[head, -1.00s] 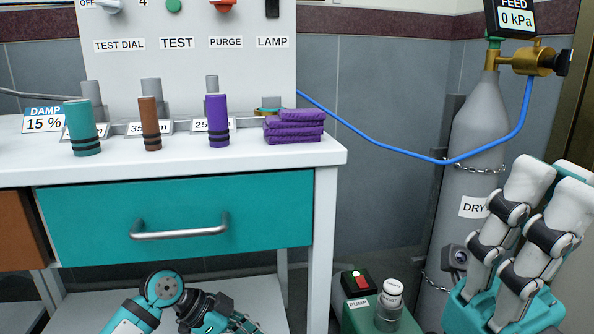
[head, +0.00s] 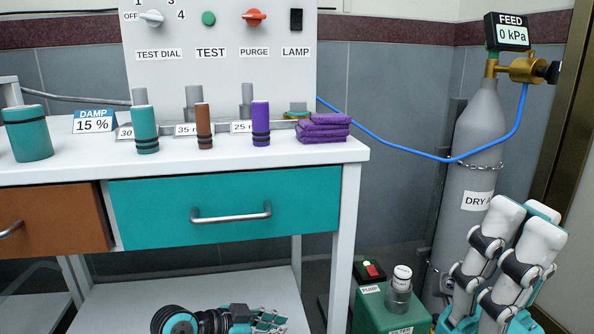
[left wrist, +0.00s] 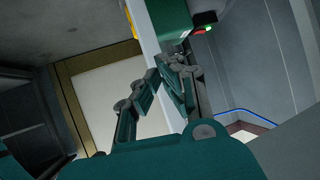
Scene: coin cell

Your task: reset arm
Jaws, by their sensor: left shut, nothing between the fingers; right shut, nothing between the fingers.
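My left gripper (head: 270,319) is low in the head view, in front of the bench's lower shelf, its fingers pointing right. In the left wrist view its fingers (left wrist: 168,68) come together with nothing between them. My right gripper (head: 522,219) is at the lower right of the head view, its white-tipped fingers pointing up in front of the grey gas cylinder (head: 478,135). It is shut and holds nothing.
The white bench (head: 75,165) carries teal, brown and purple cylinders, a folded purple cloth (head: 322,130) and a control panel (head: 215,80). Its teal drawer (head: 150,205) is shut. A green pump (head: 372,308) stands right of it. A blue hose (head: 420,161) runs to the cylinder.

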